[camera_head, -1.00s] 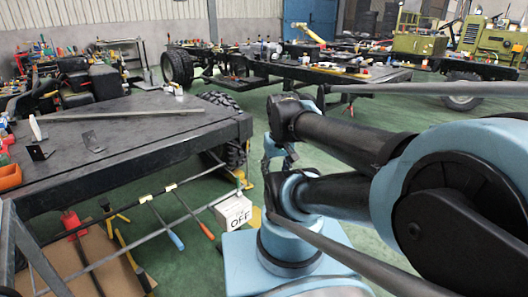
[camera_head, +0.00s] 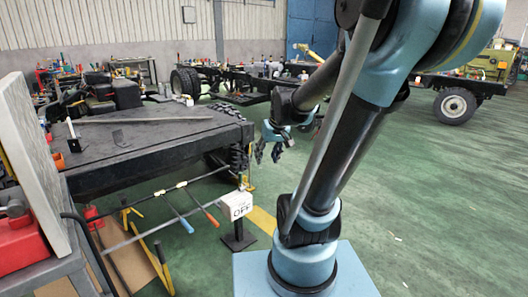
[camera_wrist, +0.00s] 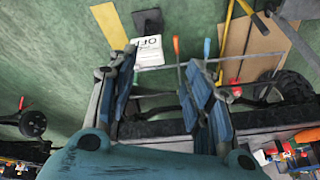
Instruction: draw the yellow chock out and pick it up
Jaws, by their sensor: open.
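I cannot make out the yellow chock for certain in either view. A small yellow piece (camera_head: 250,185) shows low beside the dark tyre (camera_head: 238,158) at the frame's right end, partly hidden by the OFF sign; I cannot tell whether it is the chock. My gripper (camera_head: 268,152) hangs open and empty just right of the frame's corner, above the floor.
The white OFF sign (camera_head: 235,205) stands on a dark base. A red box (camera_head: 22,245) and grey panel (camera_head: 40,140) stand at left. Green floor (camera_head: 440,200) is open at right.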

